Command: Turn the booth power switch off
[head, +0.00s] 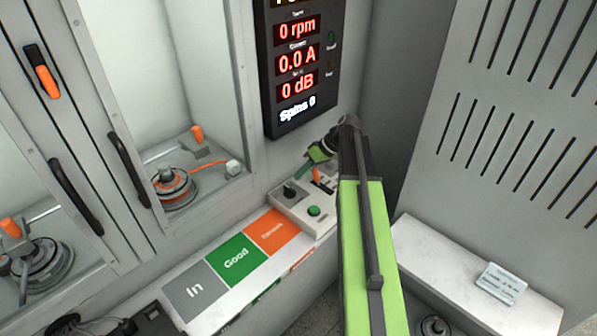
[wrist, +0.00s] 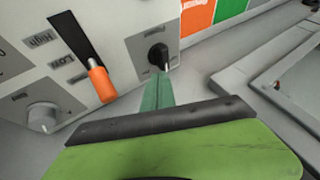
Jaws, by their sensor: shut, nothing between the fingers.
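A pale control box (head: 303,207) stands on the bench below the display. In the head view my gripper (head: 304,172) is above the box's back edge.
The display (head: 298,60) reads 0 rpm, 0.0 A and 0 dB. A green button (head: 314,211) is on the box. Grey, green and orange bench tiles (head: 235,258) lie to the left. A slotted grey panel (head: 510,110) stands at right.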

